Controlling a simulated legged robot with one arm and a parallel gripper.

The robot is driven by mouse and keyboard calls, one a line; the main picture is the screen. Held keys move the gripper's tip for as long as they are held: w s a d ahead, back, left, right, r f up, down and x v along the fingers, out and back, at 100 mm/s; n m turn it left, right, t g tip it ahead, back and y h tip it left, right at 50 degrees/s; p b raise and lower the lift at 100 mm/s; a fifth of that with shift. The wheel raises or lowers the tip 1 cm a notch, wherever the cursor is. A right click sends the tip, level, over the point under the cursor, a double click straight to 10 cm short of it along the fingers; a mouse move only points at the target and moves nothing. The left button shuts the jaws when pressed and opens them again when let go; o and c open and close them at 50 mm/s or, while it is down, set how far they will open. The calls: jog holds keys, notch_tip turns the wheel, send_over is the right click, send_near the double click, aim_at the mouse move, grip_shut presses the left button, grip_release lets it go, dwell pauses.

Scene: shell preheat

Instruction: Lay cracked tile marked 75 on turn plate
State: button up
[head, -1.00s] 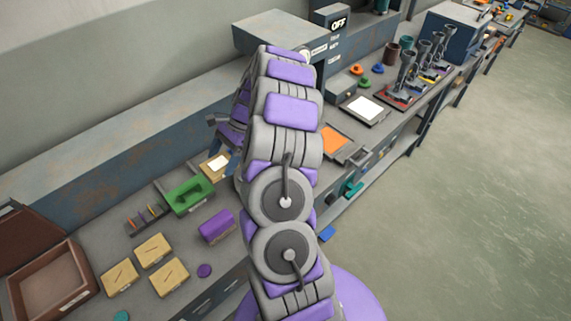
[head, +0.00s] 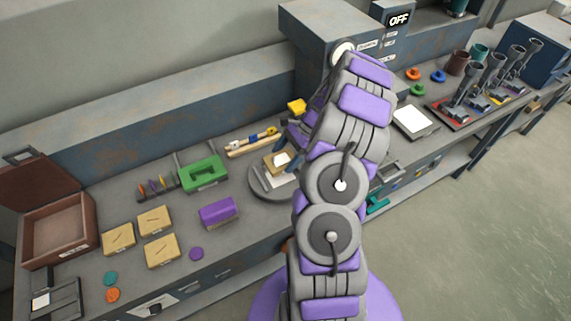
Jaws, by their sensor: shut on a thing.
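My gripper (head: 287,153) is shut on a tan tile (head: 270,163) with a white patch on top. Its number is too small to read. The tile is over the back part of a round grey turn plate (head: 259,190) right of the green block. I cannot tell whether the tile touches the plate. A grey bar lies across the plate's left part, and my arm hides its right side. Three other tan tiles with dark crack lines lie at the left: one (head: 118,239), one (head: 154,220) and one (head: 162,251).
A green block (head: 203,173) and a purple block (head: 219,212) stand left of the plate. Tools with yellow parts (head: 252,143) lie behind it. An open brown box (head: 58,230) is at far left. A grey oven-like unit marked OFF (head: 335,30) stands behind my arm.

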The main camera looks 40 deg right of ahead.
aim_at(286, 159)
jog(key=shift+f, duration=0.45)
jog(key=b+x, duration=0.1)
jog(key=x, duration=0.1)
jog(key=shift+s+a+f, duration=0.15)
jog(key=shift+f, duration=0.1)
jog(key=shift+a, duration=0.45)
jog(key=shift+d, duration=0.25)
jog(key=o, duration=0.8)
jog(key=shift+d+f, duration=0.15)
jog(key=shift+d, duration=0.15)
jog(key=o, duration=0.3)
jog(key=shift+d+f, duration=0.1)
jog(key=shift+d, duration=0.25)
jog(key=shift+a, duration=0.6)
jog(key=p+v, duration=0.3)
jog(key=v, duration=0.8)
jog(key=s+a+r+n+g+h, duration=0.1)
jog(key=a+r+n+g, duration=0.1)
jog(key=a+r+n, duration=0.75)
jog(key=s+a+r+n+g+h, duration=0.15)
jog(key=a+r, duration=0.55)
jog(key=a, duration=0.8)
jog(key=s+a+r+n+h, duration=0.1)
jog(key=s+a+n, duration=0.3)
jog(key=s, duration=0.7)
jog(key=s+a+r+n+h, duration=0.1)
jog(key=s+a+n+h, duration=0.3)
jog(key=s, duration=0.7)
jog(key=shift+s+a+n, duration=0.3)
jog(key=shift+n, duration=0.5)
